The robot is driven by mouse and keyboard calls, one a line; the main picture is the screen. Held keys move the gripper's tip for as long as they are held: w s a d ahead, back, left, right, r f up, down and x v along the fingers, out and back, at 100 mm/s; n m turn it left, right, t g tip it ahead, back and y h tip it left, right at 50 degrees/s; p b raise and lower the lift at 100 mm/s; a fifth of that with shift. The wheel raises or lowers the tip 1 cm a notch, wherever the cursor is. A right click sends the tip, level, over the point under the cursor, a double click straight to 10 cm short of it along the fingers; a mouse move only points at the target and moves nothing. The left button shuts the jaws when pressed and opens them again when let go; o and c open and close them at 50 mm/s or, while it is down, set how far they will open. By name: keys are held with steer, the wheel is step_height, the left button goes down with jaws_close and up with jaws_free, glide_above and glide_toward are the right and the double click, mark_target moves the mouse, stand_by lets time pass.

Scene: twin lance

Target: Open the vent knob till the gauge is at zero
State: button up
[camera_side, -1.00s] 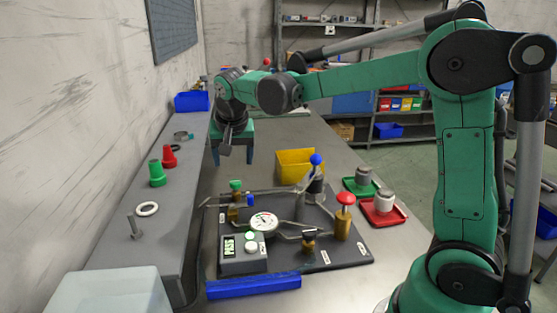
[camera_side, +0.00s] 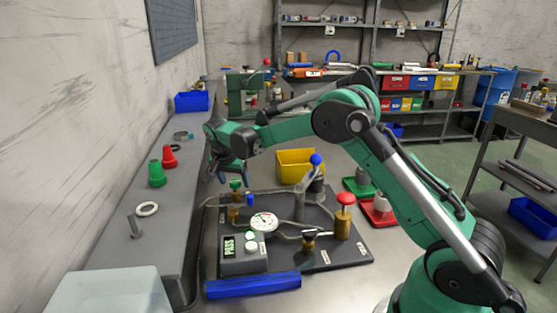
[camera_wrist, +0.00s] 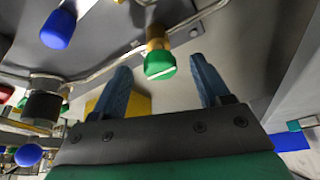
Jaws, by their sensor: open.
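A green knob (camera_side: 236,184) with a pale line across it sits on a brass valve at the back left of the dark panel (camera_side: 347,250). In the wrist view the green knob (camera_wrist: 160,65) shows between my fingertips, apart from both. My gripper (camera_side: 227,176) is open and empty, close above and behind the green knob. The round white gauge (camera_side: 264,222) faces the side camera, but its reading is too small to make out. A grey box (camera_side: 243,255) beside it has a lit green PASS display. The panel labels are not legible, so I cannot confirm which knob is the vent.
A small blue knob (camera_side: 250,200) stands right of the green one. A blue-balled lever (camera_side: 315,160), a red knob (camera_side: 346,198) and a black knob (camera_side: 309,234) rise from the panel. A yellow bin (camera_side: 297,165) stands behind. The wall ledge (camera_side: 150,220) runs along the left.

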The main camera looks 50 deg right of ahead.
jaws_close()
steer(key=shift+n, duration=0.4)
steer(key=n+t+y, duration=0.1)
steer(key=n, duration=0.2)
steer(key=shift+s+d+n, duration=0.1)
steer(key=shift+s+n, duration=0.05)
steer(key=shift+n, duration=0.25)
steer(key=n+t+y, duration=0.1)
steer(key=n, duration=0.3)
steer(key=shift+d+n, duration=0.15)
steer(key=shift+n, duration=0.15)
steer(key=n+y, duration=0.2)
steer(key=n, duration=0.2)
steer(key=shift+d+t, duration=0.15)
steer(key=shift+t, duration=0.25)
steer(key=n+y, duration=0.1)
steer(key=n, duration=0.3)
steer(key=shift+n+y, duration=0.3)
steer(key=shift+y, duration=0.1)
steer(key=shift+d+g, duration=0.1)
steer(key=shift+g, duration=0.2)
